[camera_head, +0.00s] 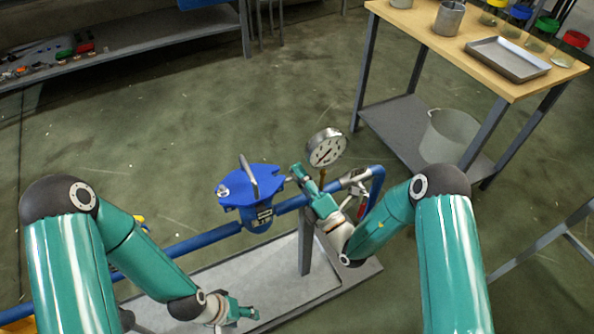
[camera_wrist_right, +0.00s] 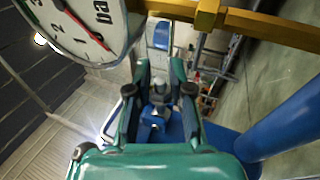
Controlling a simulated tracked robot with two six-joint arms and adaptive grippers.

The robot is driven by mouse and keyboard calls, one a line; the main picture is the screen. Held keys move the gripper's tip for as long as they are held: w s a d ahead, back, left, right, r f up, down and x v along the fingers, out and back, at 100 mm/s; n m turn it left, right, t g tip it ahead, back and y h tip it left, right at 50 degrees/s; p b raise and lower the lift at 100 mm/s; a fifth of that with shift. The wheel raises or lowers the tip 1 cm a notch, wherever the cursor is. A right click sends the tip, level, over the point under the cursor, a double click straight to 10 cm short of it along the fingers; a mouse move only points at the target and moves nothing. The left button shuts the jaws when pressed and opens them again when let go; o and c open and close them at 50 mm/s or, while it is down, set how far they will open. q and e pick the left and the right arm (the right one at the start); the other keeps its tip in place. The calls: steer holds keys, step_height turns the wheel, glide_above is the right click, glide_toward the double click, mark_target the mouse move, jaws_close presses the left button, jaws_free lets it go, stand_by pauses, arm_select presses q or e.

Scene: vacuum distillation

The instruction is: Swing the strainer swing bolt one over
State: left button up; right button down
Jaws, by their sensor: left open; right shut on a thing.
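The blue strainer (camera_head: 251,212) sits on the blue pipe line, with a blue lid (camera_head: 240,187) and a grey bar handle (camera_head: 249,173) on top. My right gripper (camera_head: 294,175) is at the right side of the lid. In the right wrist view my right gripper (camera_wrist_right: 159,100) is shut on a small grey part, the swing bolt (camera_wrist_right: 158,87), with blue strainer metal beneath it. The bolt is mostly hidden by the fingers in the head view. My left gripper (camera_head: 250,312) is low over the grey base tray, open and empty, apart from the strainer.
A pressure gauge (camera_head: 327,148) stands just right of my right gripper and looms close in the right wrist view (camera_wrist_right: 75,25). A blue pipe (camera_head: 190,244) runs left from the strainer. A wooden table (camera_head: 480,50) with a tray stands back right; a bucket (camera_head: 449,136) is beneath.

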steer(key=shift+d+f+m+h, duration=0.1)
steer(key=shift+f+m+h, duration=0.2)
steer(key=shift+m, duration=0.4)
steer(key=shift+t, duration=0.3)
steer(key=c, duration=1.2)
jaws_free()
steer(key=shift+c, duration=0.2)
steer(key=v, duration=1.2)
